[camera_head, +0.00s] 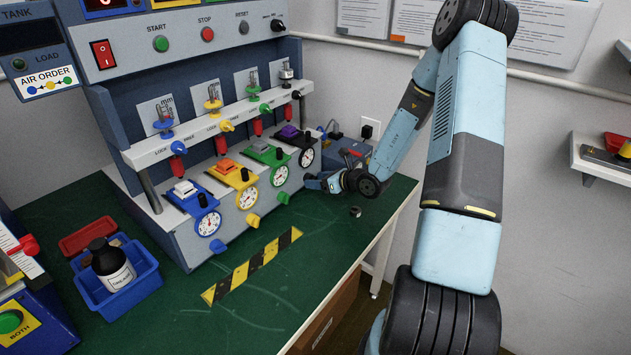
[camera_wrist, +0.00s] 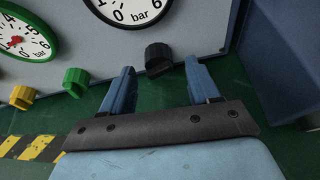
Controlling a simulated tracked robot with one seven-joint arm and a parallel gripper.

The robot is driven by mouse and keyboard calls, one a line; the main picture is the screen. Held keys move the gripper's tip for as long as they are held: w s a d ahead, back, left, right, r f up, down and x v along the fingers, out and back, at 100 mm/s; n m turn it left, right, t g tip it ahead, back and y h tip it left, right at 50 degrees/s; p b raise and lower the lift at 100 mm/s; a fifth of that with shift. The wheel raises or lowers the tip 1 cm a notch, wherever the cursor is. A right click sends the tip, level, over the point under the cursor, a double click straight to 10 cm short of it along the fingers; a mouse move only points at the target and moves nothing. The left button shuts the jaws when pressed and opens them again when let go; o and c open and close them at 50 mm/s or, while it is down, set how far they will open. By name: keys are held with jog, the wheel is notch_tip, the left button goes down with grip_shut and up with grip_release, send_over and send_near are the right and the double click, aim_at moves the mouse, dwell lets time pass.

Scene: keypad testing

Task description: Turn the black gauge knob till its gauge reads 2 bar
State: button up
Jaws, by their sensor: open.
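The black gauge knob (camera_wrist: 158,58) sits on the panel's lower part, below the black-rimmed gauge (camera_wrist: 130,10). Only the bottom of that dial shows in the wrist view, with 0, 1, 6 and "bar"; its needle is out of frame. In the head view the whole black gauge (camera_head: 306,158) shows, too small to read. My gripper (camera_wrist: 160,68) is open, its blue fingers on either side of the knob, with a visible gap to each. In the head view my gripper (camera_head: 322,181) is beside the panel's right end and hides the knob.
A green knob (camera_wrist: 76,82) and a yellow knob (camera_wrist: 22,97) stand left of the black one. A green-rimmed gauge (camera_wrist: 24,36) is above them. A small dark object (camera_head: 355,211) lies on the green table (camera_head: 290,300). A striped strip (camera_head: 252,266) lies before the panel.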

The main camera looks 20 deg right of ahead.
jog(key=shift+w+a+f, duration=0.3)
jog(key=shift+w+a, duration=0.1)
jog(key=shift+w, duration=0.1)
jog(key=c, duration=1)
